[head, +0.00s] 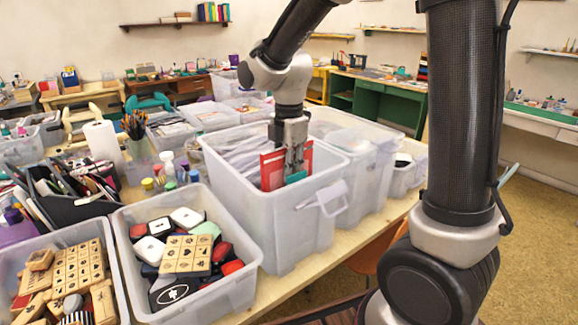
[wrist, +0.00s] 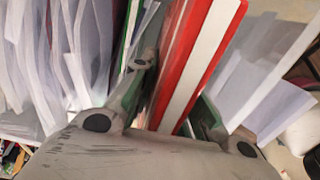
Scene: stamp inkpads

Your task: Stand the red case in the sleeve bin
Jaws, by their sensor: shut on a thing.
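The red case (head: 272,170) is upright inside the clear sleeve bin (head: 290,230), near its right end. In the wrist view the red case (wrist: 190,65) shows as red covers with a white band between. My gripper (head: 294,158) reaches down into the bin from above. In the wrist view its fingers (wrist: 178,88) sit on either side of the case, shut on it. The case's lower part is hidden by the bin's front wall, so I cannot tell whether it touches the floor.
Another clear bin (head: 365,150) stands directly behind. An inkpad bin (head: 235,290) and a wooden-stamp bin (head: 118,290) stand to the left. The bin's handle (head: 325,197) juts out.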

